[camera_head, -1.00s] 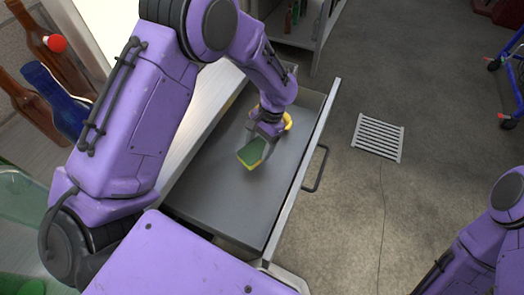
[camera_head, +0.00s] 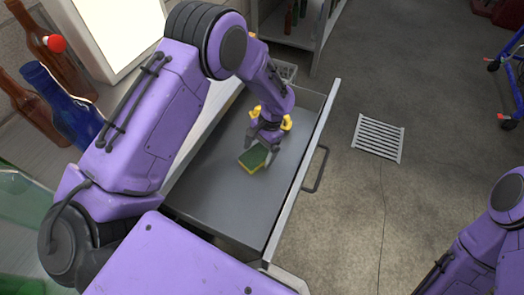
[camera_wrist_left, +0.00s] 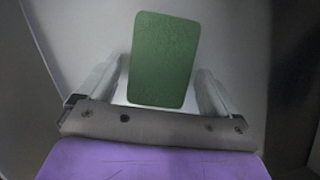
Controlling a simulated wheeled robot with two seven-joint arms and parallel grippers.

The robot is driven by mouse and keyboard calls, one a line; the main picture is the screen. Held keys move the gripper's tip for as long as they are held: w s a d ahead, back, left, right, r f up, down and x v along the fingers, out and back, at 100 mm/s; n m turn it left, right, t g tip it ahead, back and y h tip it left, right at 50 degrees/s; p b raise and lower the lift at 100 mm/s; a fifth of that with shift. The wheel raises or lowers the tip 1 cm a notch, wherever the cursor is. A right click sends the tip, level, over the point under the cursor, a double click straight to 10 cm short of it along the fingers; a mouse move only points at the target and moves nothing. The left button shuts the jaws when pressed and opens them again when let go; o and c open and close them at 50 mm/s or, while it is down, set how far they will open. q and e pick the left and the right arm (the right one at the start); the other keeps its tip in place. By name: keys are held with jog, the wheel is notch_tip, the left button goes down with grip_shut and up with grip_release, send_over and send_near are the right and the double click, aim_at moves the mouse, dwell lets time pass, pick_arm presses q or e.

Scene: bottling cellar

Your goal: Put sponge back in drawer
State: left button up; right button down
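The sponge (camera_head: 252,160), green on top with a yellow lower layer, appears to lie on the floor of the open grey drawer (camera_head: 222,200). My left gripper (camera_head: 262,147) is just above and behind the sponge, inside the drawer's outline. Its fingers are apart. In the left wrist view the sponge's green face (camera_wrist_left: 163,58) shows between the two fingers, with a gap on each side. My right gripper is not visible; only part of my right arm shows at the lower right.
Something yellow (camera_head: 286,123) shows beside my left wrist, mostly hidden. A pale basket (camera_head: 287,71) is near the drawer's far end. The drawer handle (camera_head: 317,170) faces right. Brown and blue bottles (camera_head: 62,100) are at left. A floor grate (camera_head: 378,137) lies right.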

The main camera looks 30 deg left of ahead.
pick_arm(q)
jog(key=v, duration=1.2)
jog(key=shift+r, duration=0.2)
jog(key=shift+s+d, duration=0.1)
